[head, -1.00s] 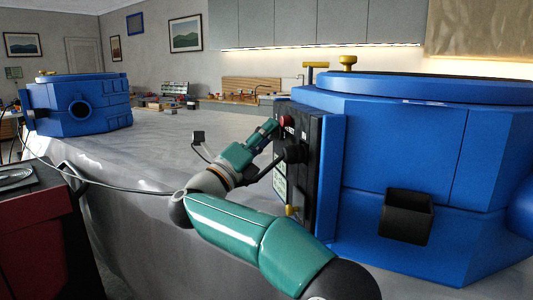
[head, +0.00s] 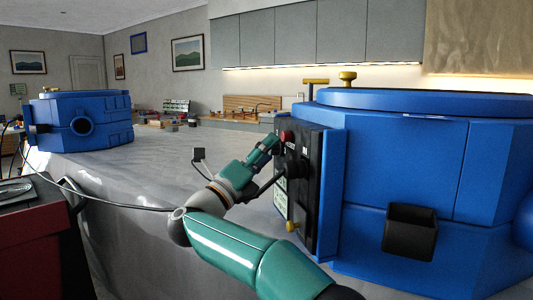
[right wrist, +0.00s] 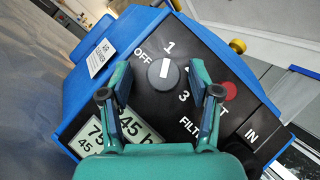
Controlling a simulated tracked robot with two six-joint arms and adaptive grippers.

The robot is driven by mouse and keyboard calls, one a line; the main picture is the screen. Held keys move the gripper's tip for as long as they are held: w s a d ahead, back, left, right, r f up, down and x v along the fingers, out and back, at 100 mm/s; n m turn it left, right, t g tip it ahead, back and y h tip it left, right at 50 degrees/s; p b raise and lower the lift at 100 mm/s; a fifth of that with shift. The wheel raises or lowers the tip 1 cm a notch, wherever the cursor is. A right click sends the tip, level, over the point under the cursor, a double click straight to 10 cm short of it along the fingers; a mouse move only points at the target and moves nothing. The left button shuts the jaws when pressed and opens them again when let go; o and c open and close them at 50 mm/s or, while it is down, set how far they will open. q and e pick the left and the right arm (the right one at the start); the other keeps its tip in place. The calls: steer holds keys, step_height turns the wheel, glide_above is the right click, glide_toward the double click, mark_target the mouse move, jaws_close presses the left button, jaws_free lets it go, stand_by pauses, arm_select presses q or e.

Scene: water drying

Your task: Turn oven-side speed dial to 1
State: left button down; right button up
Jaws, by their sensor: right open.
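The speed dial (right wrist: 163,74) is a round grey knob with a white pointer line on a black panel (right wrist: 225,75), with OFF, 1, 2 and 3 printed around it. Its pointer line aims up in the right wrist view, close to the 1. My right gripper (right wrist: 160,70) is open, with its fingers on either side of the dial in that view; I cannot tell whether they touch it. In the head view my right gripper (head: 270,145) is at the panel's left side and hides the dial. My left gripper is not in view.
A red button (right wrist: 229,91) sits beside the dial. The panel is on a large blue housing (head: 400,175) with a black box (head: 410,232). A second blue unit (head: 85,120) stands far left on the grey worktop (head: 130,175).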

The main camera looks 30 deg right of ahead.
steer(key=shift+a, duration=0.15)
steer(key=v, duration=1.2)
steer(key=shift+f, duration=0.1)
